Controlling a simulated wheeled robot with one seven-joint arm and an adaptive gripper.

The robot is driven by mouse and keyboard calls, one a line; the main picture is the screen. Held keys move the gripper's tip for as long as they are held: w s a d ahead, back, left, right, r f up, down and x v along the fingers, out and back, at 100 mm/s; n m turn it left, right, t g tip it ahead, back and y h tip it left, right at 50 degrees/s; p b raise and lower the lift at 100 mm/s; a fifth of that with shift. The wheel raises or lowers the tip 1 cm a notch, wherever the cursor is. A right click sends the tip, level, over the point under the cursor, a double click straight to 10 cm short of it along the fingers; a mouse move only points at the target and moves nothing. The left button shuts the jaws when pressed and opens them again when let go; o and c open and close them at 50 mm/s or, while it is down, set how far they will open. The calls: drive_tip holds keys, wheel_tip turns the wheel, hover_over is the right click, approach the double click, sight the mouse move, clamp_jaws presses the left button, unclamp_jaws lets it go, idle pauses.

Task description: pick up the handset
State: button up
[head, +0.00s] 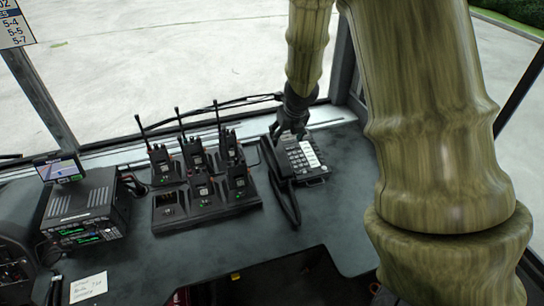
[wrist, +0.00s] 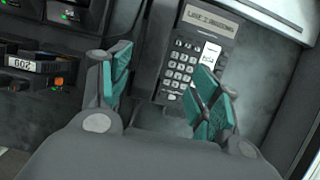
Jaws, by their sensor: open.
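The desk phone (head: 307,160) sits on the dark dashboard counter, with a keypad and a pale label strip. Its black handset (head: 270,158) lies along the phone's left side, with a dark cord hanging below it. My gripper (head: 289,136) is over the back of the phone, close to the handset's upper end. In the wrist view my gripper (wrist: 165,90) is open, its two teal-padded fingers apart. The phone's keypad and display (wrist: 190,55) show beyond the right finger. The handset (wrist: 153,40) appears as a dark strip between the fingers, partly hidden; contact cannot be told.
A charger rack (head: 208,203) with several upright radios stands left of the phone, antennas raised. Farther left are a radio unit (head: 82,207) and a small screen (head: 59,169). A paper note (head: 88,288) lies at the front left. Counter right of the phone is clear.

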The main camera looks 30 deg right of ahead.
sight(278, 149)
drive_tip(key=x, duration=0.2)
drive_tip(key=b+x, duration=0.1)
drive_tip(key=x, duration=0.1)
drive_tip(key=b+x, duration=0.1)
drive_tip(key=x, duration=0.1)
drive_tip(key=shift+w+a+f, duration=0.15)
drive_tip(key=shift+w+a, duration=0.05)
drive_tip(key=shift+w, duration=0.1)
drive_tip(key=shift+w+a+f+b, duration=0.1)
drive_tip(key=shift+f+b, duration=0.25)
drive_tip(key=shift+f, duration=0.15)
drive_tip(key=x, duration=0.3)
drive_tip(key=shift+w+a+f, duration=0.15)
drive_tip(key=shift+w+f, duration=0.15)
drive_tip(key=shift+f, duration=0.2)
drive_tip(key=shift+f+b, duration=0.2)
drive_tip(key=shift+b, duration=0.1)
drive_tip(key=c, duration=1.2)
